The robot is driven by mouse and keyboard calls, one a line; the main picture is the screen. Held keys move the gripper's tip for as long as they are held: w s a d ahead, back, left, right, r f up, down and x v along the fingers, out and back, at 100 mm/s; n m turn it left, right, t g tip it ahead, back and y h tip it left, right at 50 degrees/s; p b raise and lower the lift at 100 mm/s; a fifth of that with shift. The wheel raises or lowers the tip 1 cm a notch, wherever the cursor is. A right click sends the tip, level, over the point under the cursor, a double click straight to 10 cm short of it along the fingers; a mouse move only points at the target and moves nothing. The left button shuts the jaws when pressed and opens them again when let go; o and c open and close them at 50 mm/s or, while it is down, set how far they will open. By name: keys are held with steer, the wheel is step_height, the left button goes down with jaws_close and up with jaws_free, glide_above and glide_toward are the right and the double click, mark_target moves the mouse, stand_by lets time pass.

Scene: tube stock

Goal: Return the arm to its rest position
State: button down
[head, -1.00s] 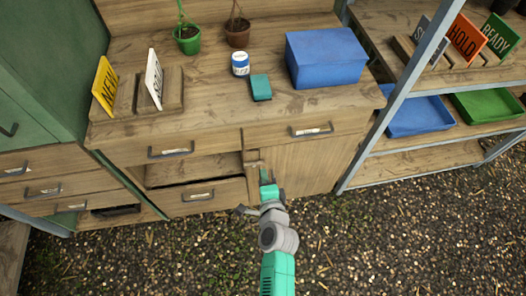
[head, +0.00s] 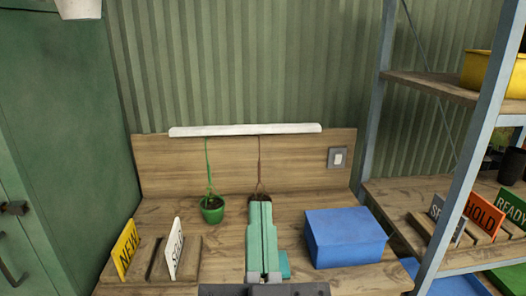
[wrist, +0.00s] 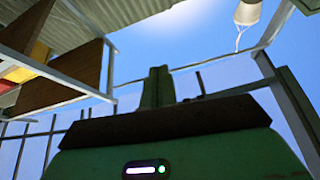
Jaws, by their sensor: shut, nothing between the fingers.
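My gripper (head: 261,208) stands upright at the bottom middle of the head view, in front of the workbench. Its two long green fingers point up and lie together, shut, with nothing between them. In the wrist view the gripper (wrist: 158,72) also shows its fingers together, pointing up against blue sky, above a dark band and the green body with a lit strip and green light. In the head view the fingers cover part of the bench top and of the brown pot (head: 258,195).
A metal shelf unit (head: 470,165) stands right, a green cabinet (head: 60,150) left. A white hanging object (wrist: 248,12) shows in the wrist view.

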steer(key=s+r+n+t, duration=0.1)
steer(key=s+r, duration=0.4)
steer(key=s, duration=0.1)
step_height(320, 180, up, 36)
steer(key=p, duration=3.5)
steer(key=shift+w+f, duration=0.15)
steer(key=shift+w, duration=0.05)
